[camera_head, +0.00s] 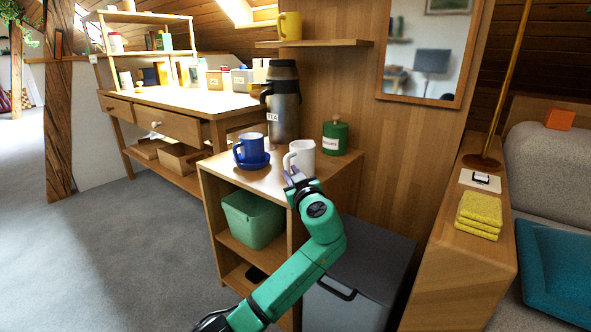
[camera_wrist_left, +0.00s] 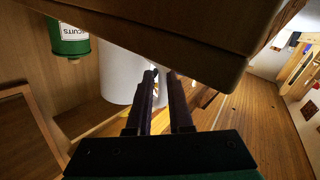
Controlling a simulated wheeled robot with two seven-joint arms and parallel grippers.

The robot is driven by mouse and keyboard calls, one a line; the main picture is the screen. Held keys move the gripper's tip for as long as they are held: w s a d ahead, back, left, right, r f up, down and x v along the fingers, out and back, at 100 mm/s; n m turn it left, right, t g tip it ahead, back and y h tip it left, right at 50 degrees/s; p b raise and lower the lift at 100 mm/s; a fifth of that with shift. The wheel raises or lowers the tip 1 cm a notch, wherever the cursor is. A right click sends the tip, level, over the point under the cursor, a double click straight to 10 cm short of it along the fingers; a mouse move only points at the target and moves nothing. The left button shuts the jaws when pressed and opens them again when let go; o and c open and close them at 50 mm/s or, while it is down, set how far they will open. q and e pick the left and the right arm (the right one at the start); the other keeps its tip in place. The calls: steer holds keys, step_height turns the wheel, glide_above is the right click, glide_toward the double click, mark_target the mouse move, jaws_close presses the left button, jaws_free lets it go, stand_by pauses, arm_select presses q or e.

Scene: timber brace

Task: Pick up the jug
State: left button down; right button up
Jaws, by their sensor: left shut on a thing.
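The white jug (camera_head: 302,155), a mug-like vessel with its handle on the left, stands upright on the wooden cabinet top, near the front edge. My left gripper (camera_head: 291,176) reaches up to it from the front, its fingers low at its handle side. In the left wrist view the fingers (camera_wrist_left: 162,75) are close together, their tips at the white jug (camera_wrist_left: 120,72). The left gripper is shut on the jug, apparently at its handle; the gripped part is mostly hidden. My right gripper is not in view.
A steel flask labelled TEA (camera_head: 283,110) stands behind. A green biscuit tin (camera_head: 335,136) is close on the right, also in the wrist view (camera_wrist_left: 68,36). A wall shelf (camera_head: 318,43) is above.

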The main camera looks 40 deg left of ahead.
arm_select(q)
step_height(320, 180, up, 20)
steer(key=p, duration=0.6)
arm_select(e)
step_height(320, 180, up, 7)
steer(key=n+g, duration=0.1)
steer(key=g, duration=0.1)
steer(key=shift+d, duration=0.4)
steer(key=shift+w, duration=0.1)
